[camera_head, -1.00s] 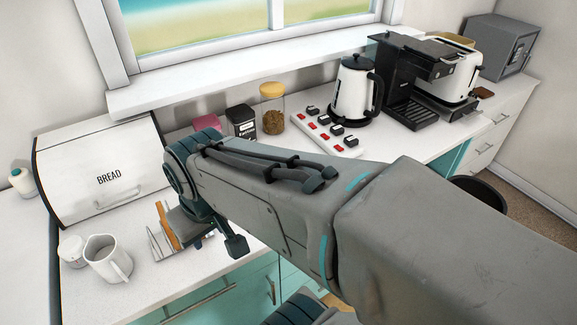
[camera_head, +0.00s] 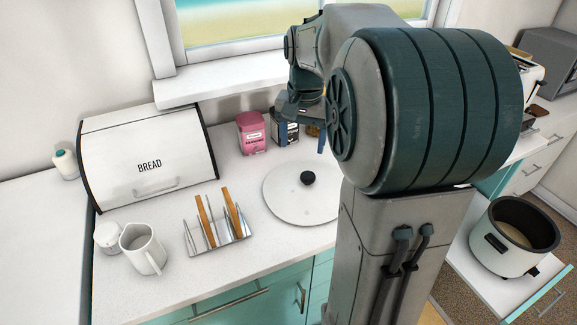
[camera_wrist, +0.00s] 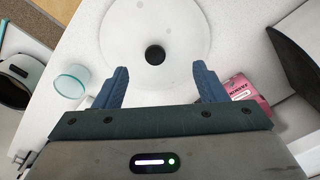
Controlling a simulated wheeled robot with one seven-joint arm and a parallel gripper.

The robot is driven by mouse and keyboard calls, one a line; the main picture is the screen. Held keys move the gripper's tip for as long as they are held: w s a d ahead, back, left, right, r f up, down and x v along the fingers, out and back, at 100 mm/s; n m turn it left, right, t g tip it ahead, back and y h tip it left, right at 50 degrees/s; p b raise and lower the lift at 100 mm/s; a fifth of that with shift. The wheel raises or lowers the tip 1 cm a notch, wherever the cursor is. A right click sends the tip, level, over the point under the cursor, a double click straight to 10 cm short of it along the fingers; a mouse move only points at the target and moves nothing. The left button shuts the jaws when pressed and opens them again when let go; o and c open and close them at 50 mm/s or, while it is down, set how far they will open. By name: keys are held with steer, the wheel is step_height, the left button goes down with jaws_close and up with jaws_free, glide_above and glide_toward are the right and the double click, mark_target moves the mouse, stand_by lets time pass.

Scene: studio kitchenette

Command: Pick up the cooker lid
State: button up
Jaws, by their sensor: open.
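The cooker lid (camera_head: 290,201) is a flat pale disc with a round black knob (camera_head: 308,178). It lies on the white counter, partly hidden by my arm in the head view. In the wrist view the lid (camera_wrist: 188,25) is at the top centre, its knob (camera_wrist: 155,55) between and beyond my fingertips. My gripper (camera_wrist: 162,78) is open and empty, with its two blue fingers apart. In the head view my gripper (camera_head: 308,118) is above the counter, behind the lid. The cooker (camera_head: 515,235), white with a dark open pot, stands at the lower right on a pulled-out surface.
A toast rack (camera_head: 217,240) with toast, a jug (camera_head: 142,248) and the bread box (camera_head: 150,155) stand left of the lid. A clear cup (camera_wrist: 71,82) shows in the wrist view.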

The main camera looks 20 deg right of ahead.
mark_target(308, 175)
steer(key=shift+m+g, duration=0.3)
steer(key=shift+m, duration=0.4)
steer(key=w+d+f, duration=0.1)
steer(key=f, duration=0.4)
steer(key=d+f, duration=0.1)
steer(key=f, duration=0.3)
steer(key=w+d+f, duration=0.1)
steer(key=f, duration=0.4)
steer(key=shift+w+d+f+p, duration=0.15)
steer(key=shift+w+f+p, duration=0.2)
steer(key=shift+p, duration=0.05)
steer(key=c, duration=1.4)
